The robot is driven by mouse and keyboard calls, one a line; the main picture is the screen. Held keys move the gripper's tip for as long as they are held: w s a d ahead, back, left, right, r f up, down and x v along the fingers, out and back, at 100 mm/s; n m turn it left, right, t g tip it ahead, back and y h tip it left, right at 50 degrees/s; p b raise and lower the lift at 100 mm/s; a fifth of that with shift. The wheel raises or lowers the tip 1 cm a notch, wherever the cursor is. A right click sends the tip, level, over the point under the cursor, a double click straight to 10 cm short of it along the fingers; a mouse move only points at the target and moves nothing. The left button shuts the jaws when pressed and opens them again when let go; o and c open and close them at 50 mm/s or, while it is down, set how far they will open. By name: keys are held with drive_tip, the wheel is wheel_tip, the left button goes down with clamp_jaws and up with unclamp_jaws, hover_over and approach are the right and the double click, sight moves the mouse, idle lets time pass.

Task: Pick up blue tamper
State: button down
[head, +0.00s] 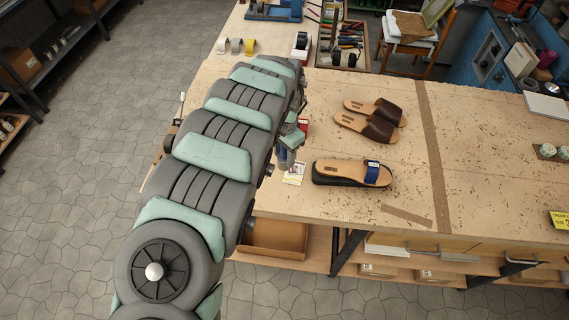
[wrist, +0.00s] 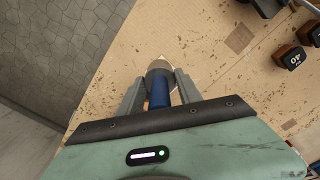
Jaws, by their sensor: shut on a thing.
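The blue tamper shows in the wrist view as a blue handle (wrist: 157,92) with a grey metal end pointing away from me. My gripper (wrist: 160,86) is shut on it, with one grey finger on each side of the blue part. In the head view my gripper (head: 289,156) is over the left part of the workbench, partly hidden by my arm, and the tamper is hard to make out there. I cannot tell whether the tamper's far end touches the bench.
A sandal with a blue strap (head: 352,173) lies just right of my gripper, and a pair of brown sandals (head: 372,120) lies behind it. A small card (head: 295,174) lies close by. The workbench (head: 480,160) is mostly clear to the right. A tool tray (head: 345,40) stands at the back.

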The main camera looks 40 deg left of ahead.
wheel_tip(320, 180, up, 9)
drive_tip(key=p, duration=0.3)
drive_tip(key=shift+a+f+p, duration=0.1)
drive_tip(key=shift+f+p, duration=0.1)
drive_tip(key=shift+p, duration=0.15)
drive_tip(key=shift+r, duration=0.55)
drive_tip(key=c, duration=1.4)
unclamp_jaws()
clamp_jaws()
